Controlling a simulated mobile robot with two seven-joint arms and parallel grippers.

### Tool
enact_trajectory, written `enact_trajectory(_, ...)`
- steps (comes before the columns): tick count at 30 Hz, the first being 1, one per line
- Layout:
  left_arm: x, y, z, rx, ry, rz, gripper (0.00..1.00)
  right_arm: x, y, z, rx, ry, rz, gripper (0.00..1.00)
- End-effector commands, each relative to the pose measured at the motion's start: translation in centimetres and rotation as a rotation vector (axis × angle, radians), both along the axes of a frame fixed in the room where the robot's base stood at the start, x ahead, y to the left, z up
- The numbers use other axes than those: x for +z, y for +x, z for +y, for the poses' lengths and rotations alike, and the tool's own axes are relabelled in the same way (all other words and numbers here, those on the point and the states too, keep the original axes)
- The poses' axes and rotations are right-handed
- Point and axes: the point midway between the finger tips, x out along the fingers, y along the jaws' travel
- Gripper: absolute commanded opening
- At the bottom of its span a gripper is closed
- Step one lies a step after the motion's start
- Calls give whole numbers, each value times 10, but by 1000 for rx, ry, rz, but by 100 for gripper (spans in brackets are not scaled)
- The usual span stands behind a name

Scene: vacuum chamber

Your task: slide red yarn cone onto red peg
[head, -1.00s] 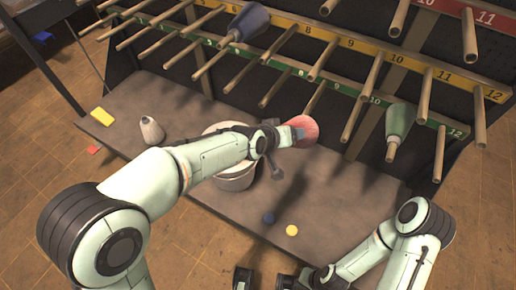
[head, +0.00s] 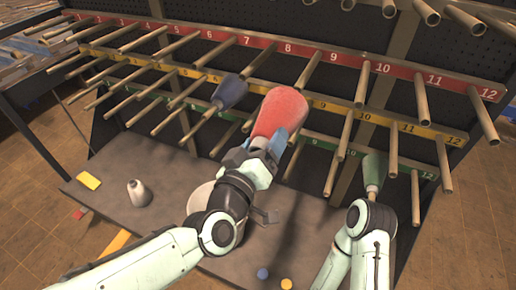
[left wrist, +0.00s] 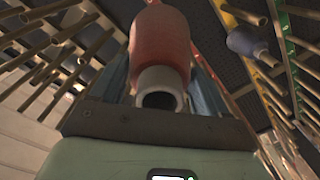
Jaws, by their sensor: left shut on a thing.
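The red yarn cone (head: 278,112) is held by my left gripper (head: 277,146) in front of the rack, its wide rounded end up. In the left wrist view the cone (left wrist: 162,42) sits between the two fingers, with its pale hollow tube end towards the camera. My right gripper is out of view.
A blue cone (head: 229,92) hangs on a peg left of the red cone. A green cone (head: 374,170) is on a lower peg near my right arm. Yellow-row pegs crowd the held cone.

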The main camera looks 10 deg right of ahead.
Motion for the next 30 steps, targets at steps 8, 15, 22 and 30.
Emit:
enact_trajectory(8,1,0,0,0,-3,-4,4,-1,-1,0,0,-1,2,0)
enact_trajectory(15,1,5,-3,3,-4,-6,4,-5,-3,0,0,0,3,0)
enact_trajectory(22,-1,23,-16,3,-3,-5,4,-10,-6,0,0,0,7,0)
enact_trajectory(30,-1,41,-28,1,-3,-6,4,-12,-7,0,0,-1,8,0)
